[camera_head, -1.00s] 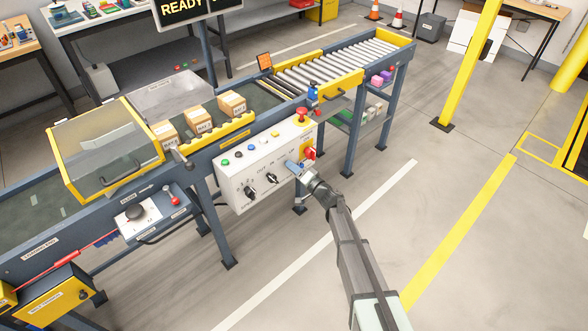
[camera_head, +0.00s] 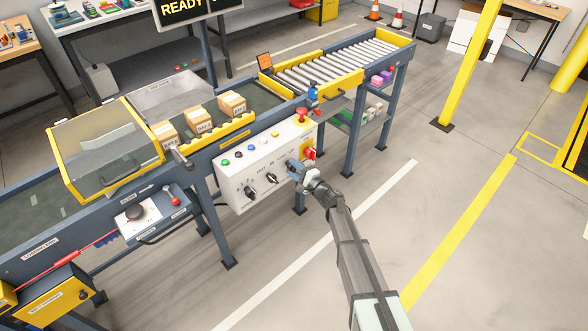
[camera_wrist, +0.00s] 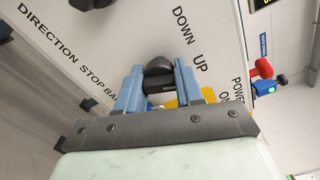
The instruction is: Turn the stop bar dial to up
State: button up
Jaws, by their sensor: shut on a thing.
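The white control panel (camera_head: 235,178) faces me on the side of the conveyor. In the wrist view, the black stop bar dial (camera_wrist: 159,68) sits between the two blue fingers of my gripper (camera_wrist: 159,75), which are shut on its sides. The words DOWN and UP are printed beside it, and STOP BAR is partly hidden by the left finger. The dial's pointer direction cannot be told. In the head view, my gripper (camera_head: 294,167) is at the panel's right part and hides the dial.
Two other black dials (camera_head: 250,192) are on the panel to the left. A red switch (camera_head: 309,153) on a yellow plate is close right of my gripper, and a red mushroom button (camera_head: 301,114) stands above. Cartons (camera_head: 200,119) sit on the conveyor. The floor in front is clear.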

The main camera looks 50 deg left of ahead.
jog(key=shift+m, duration=1.1)
jog(key=o, duration=1)
jog(key=shift+o, duration=0.2)
jog(key=shift+d, duration=0.1)
jog(key=d, duration=1.3)
jog(key=shift+d, duration=0.3)
